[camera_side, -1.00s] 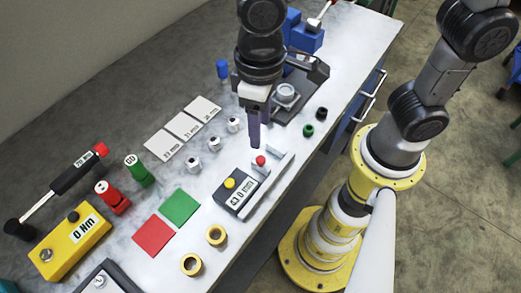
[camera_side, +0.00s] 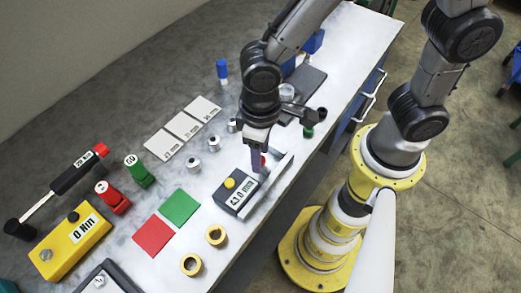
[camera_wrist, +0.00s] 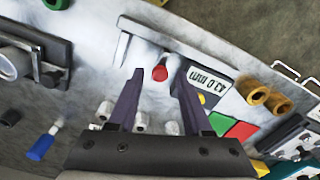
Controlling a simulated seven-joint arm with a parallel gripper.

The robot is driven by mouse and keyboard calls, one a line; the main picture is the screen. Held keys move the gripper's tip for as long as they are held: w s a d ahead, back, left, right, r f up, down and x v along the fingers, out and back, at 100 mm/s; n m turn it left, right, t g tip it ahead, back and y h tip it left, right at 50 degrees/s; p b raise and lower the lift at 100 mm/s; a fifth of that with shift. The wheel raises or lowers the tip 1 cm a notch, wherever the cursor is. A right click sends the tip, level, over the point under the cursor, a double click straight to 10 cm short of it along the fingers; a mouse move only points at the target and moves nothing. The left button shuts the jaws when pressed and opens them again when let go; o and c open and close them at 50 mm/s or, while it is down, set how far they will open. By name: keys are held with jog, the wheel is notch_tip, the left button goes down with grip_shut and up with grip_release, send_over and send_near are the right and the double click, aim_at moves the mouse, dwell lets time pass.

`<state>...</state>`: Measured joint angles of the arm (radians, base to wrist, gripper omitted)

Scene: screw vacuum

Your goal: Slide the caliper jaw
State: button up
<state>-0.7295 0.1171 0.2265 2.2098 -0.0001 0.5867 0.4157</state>
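The caliper (camera_side: 238,194) lies on the bench with a dark display body, a yellow button and a pale rail. Its display seems to read about 43.0 mm in the wrist view (camera_wrist: 208,82). A red knob (camera_side: 263,161) on the caliper's sliding jaw is partly hidden by my gripper (camera_side: 257,168) in the side view. In the wrist view, my gripper (camera_wrist: 160,70) is open, with the red knob (camera_wrist: 160,73) between its two purple fingertips. Whether either finger touches the knob, I cannot tell.
A red square (camera_side: 153,235) and a green square (camera_side: 180,206) lie left of the caliper, with brass rings (camera_side: 215,235) in front. Several small metal pieces (camera_side: 193,165) and white labelled cards (camera_side: 184,125) lie behind. A dark fixture (camera_side: 302,85) stands at the back right.

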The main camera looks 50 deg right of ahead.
grip_shut()
dwell(1.2)
